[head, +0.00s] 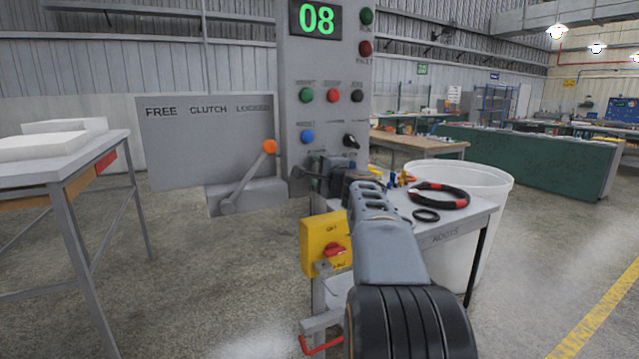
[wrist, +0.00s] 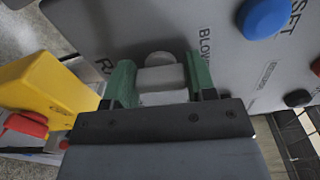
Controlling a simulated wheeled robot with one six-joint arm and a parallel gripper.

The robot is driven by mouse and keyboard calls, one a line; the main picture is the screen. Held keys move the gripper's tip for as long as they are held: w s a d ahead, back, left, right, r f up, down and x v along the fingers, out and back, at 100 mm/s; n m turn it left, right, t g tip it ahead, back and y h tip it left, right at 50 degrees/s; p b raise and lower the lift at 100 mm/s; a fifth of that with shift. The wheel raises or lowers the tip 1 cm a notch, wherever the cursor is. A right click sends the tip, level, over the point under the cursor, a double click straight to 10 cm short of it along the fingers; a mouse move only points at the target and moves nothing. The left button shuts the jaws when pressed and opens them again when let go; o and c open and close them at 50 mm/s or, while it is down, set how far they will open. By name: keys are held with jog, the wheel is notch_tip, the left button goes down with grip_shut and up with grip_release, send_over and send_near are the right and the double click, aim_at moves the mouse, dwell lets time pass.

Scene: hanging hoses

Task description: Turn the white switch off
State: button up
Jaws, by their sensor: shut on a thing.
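In the wrist view, the white switch (wrist: 160,78) sits on the grey panel between the two green fingers of my gripper (wrist: 160,85). The fingers are shut on it, one on each side, and its round top shows beyond them. In the head view, my gripper (head: 318,175) reaches the lower part of the grey control panel (head: 293,118), below the blue button. The white switch is hidden there behind my gripper, and I cannot tell its on or off position.
A yellow box with a red knob (head: 325,243) is below and left of my arm. A small table (head: 460,222) with a black-and-red ring is at right, before a white bin (head: 490,178). A lever with an orange knob (head: 269,147) is left of my gripper.

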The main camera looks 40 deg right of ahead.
jog(key=shift+n+b, duration=0.55)
jog(key=shift+n, duration=0.05)
jog(key=o, duration=0.9)
jog(key=shift+o, duration=0.2)
jog(key=s+a, duration=0.2)
jog(key=s, duration=1.1)
jog(key=shift+s+b, duration=0.3)
jog(key=shift+b, duration=0.1)
